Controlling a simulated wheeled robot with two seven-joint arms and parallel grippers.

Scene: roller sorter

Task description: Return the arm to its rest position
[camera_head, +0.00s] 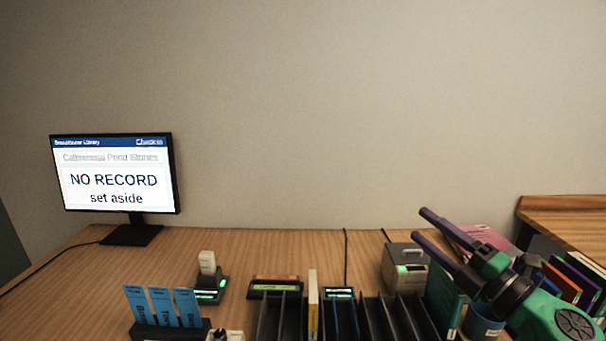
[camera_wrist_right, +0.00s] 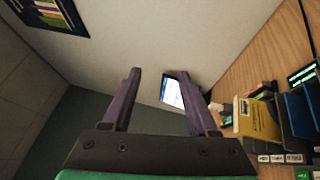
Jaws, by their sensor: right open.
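My right gripper (camera_head: 428,228) is raised above the right part of the wooden desk in the head view, its two purple fingers pointing up and to the left. In the right wrist view the fingers (camera_wrist_right: 165,105) are spread apart with nothing between them. My left gripper is in neither view.
The desk (camera_head: 245,255) holds a monitor (camera_head: 118,180) reading "NO RECORD set aside", blue cards (camera_head: 162,308), a scanner (camera_head: 207,265), a black slotted rack (camera_head: 375,318) with a yellow book (camera_head: 313,305), and a grey box printer (camera_head: 405,268). Books (camera_head: 580,275) stand at right.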

